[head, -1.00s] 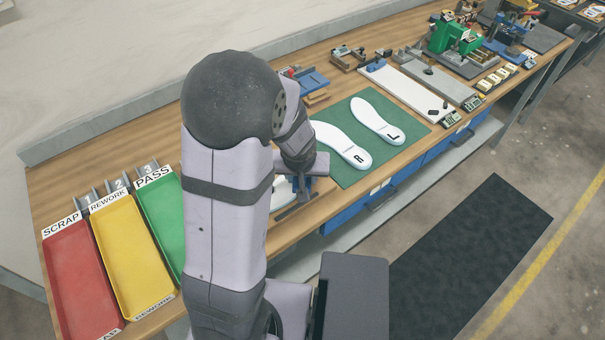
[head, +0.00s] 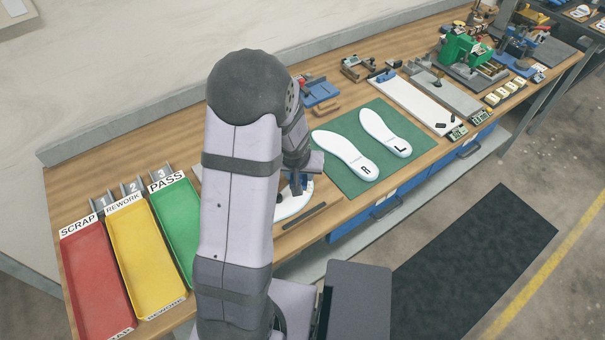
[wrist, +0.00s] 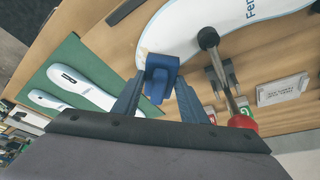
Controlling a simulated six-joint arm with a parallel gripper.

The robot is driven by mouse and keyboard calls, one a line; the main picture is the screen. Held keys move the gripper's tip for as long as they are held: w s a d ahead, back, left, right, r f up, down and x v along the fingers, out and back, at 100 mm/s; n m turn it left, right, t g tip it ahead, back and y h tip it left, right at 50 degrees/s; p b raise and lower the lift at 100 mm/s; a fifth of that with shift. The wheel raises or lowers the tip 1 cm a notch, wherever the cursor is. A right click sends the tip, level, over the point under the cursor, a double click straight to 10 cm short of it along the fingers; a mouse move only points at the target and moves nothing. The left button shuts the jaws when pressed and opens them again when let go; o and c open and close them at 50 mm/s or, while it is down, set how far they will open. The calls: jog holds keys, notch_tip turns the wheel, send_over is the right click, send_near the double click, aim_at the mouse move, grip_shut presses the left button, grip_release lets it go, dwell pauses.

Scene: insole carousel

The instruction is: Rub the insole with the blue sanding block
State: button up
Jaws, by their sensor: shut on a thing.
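The white insole (wrist: 195,30) lies on the bench under a clamp, with printed lettering on it. In the head view the insole (head: 293,205) is mostly hidden by my arm. My gripper (wrist: 158,92) is shut on the blue sanding block (wrist: 160,72), which is at the near end of the insole, beside a brownish patch on its edge. I cannot tell whether the block touches the insole. In the head view my gripper (head: 297,186) is low over the bench, and the block is hard to make out there.
A clamp with a red handle (wrist: 243,122) and black pad (wrist: 208,38) stands close to my gripper. A green mat (head: 365,118) holds two insoles marked R and L. Red, yellow and green trays (head: 172,225) stand left. A dark strip (head: 304,216) lies nearby.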

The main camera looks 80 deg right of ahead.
jog(key=shift+w+d, duration=0.1)
jog(key=shift+r, duration=0.1)
notch_tip(320, 180, up, 6)
jog(key=p, duration=0.5)
dwell(0.3)
jog(key=shift+r+p, duration=0.1)
jog(key=shift+p, duration=0.25)
jog(key=shift+r+p, duration=1.25)
jog(key=shift+r, duration=0.15)
